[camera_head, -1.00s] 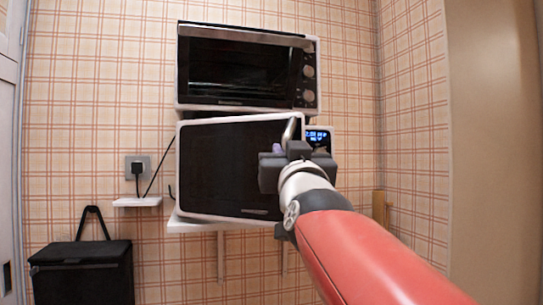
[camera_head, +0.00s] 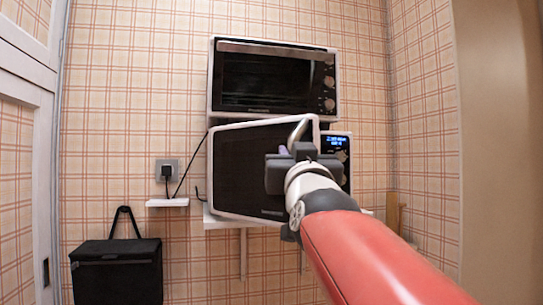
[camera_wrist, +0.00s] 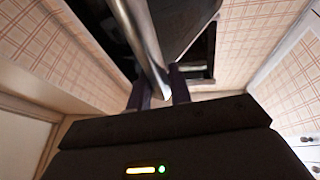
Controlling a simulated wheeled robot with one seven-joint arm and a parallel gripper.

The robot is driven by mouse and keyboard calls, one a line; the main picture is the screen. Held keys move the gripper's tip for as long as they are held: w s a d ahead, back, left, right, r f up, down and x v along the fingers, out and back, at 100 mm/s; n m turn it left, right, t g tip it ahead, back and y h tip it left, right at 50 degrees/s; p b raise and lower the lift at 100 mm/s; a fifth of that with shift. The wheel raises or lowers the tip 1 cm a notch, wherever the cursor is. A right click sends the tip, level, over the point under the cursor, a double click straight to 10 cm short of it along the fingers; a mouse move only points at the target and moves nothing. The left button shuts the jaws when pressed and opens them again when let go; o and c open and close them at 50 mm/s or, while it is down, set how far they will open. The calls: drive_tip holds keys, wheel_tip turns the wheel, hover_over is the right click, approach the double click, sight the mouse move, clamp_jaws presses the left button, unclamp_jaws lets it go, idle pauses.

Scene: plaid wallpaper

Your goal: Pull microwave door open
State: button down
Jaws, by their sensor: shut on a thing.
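The white microwave with a dark door (camera_head: 250,172) stands on a wall shelf, its lit blue display (camera_head: 336,143) at the right. The door looks ajar, its right edge swung out towards me. My gripper (camera_head: 300,152) is in front of that right edge and hides part of the door and control panel. In the wrist view the fingers (camera_wrist: 160,90) are shut on the silver bar handle (camera_wrist: 142,40), which runs up between them. The dark door panel (camera_wrist: 183,22) shows beside the handle.
A toaster oven (camera_head: 270,80) sits above the microwave. A small shelf (camera_head: 168,202) and wall socket (camera_head: 167,168) with a plugged cord are to the left. A white door (camera_head: 30,90) is at the far left.

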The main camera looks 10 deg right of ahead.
drive_tip(key=c, duration=1.4)
unclamp_jaws()
drive_tip(key=shift+a+r, duration=0.1)
drive_tip(key=shift+a, duration=0.2)
drive_tip(key=shift+c, duration=0.2)
drive_tip(key=shift+w+d, duration=0.1)
drive_tip(key=shift+s+f, duration=0.3)
drive_tip(key=shift+s, duration=0.1)
drive_tip(key=b+v, duration=0.2)
drive_tip(key=v, duration=0.5)
